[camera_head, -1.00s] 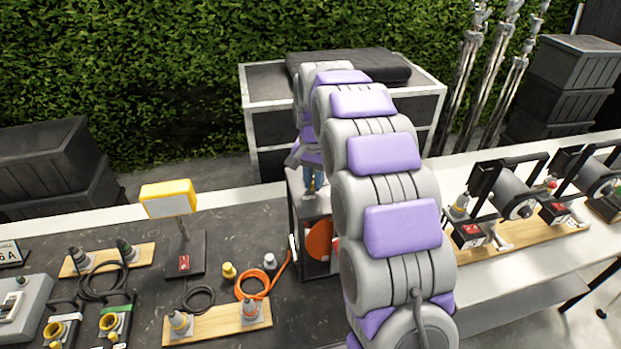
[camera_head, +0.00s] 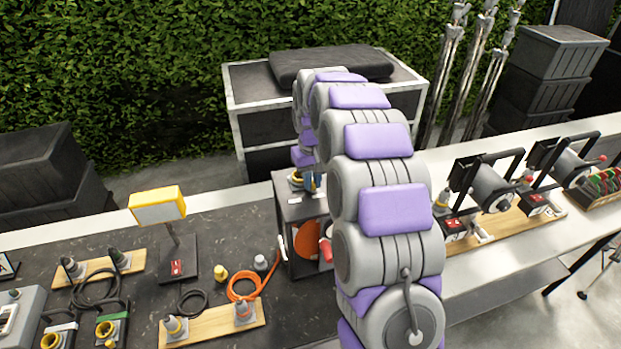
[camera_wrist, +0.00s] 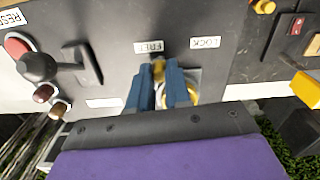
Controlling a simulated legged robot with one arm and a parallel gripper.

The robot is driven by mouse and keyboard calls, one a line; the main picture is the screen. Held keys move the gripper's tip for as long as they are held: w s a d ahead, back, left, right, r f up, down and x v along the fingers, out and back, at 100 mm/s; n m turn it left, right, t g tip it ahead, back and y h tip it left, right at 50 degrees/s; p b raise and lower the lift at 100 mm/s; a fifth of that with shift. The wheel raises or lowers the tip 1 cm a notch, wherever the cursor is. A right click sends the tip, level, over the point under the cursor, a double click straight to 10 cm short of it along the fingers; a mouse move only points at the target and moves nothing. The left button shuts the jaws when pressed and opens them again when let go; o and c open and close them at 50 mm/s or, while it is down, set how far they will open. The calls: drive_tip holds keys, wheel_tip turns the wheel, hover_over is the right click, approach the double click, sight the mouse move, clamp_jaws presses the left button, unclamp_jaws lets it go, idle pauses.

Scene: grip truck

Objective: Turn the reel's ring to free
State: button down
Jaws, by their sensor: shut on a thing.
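The reel box (camera_head: 287,232) stands on the dark worktop, with an orange disc (camera_head: 306,238) on its side. In the wrist view its grey top panel (camera_wrist: 112,30) carries upside-down labels, FREE (camera_wrist: 148,47) and LOCK (camera_wrist: 205,42). The yellow ring (camera_wrist: 195,85) lies below the labels, partly hidden by my fingers. My gripper (camera_wrist: 166,84) has its blue fingers shut on the ring's small yellow tab (camera_wrist: 158,69), which points at FREE. In the head view my gripper (camera_head: 309,182) is over the box top, partly behind my arm.
The panel also has a dark crank lever (camera_wrist: 40,67) and a RESET label. An orange cable (camera_head: 243,287) runs to the box's left side. A yellow work lamp (camera_head: 157,206) stands left of it.

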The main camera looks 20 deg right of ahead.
drive_tip(key=shift+w+r+n, duration=0.1)
drive_tip(key=shift+n, duration=0.2)
drive_tip(key=c, duration=1.1)
unclamp_jaws()
drive_tip(key=shift+w, duration=0.1)
drive_tip(key=shift+o, duration=0.2)
wheel_tip(320, 180, up, 17)
drive_tip(key=shift+p, duration=0.45)
drive_tip(key=shift+r, duration=0.1)
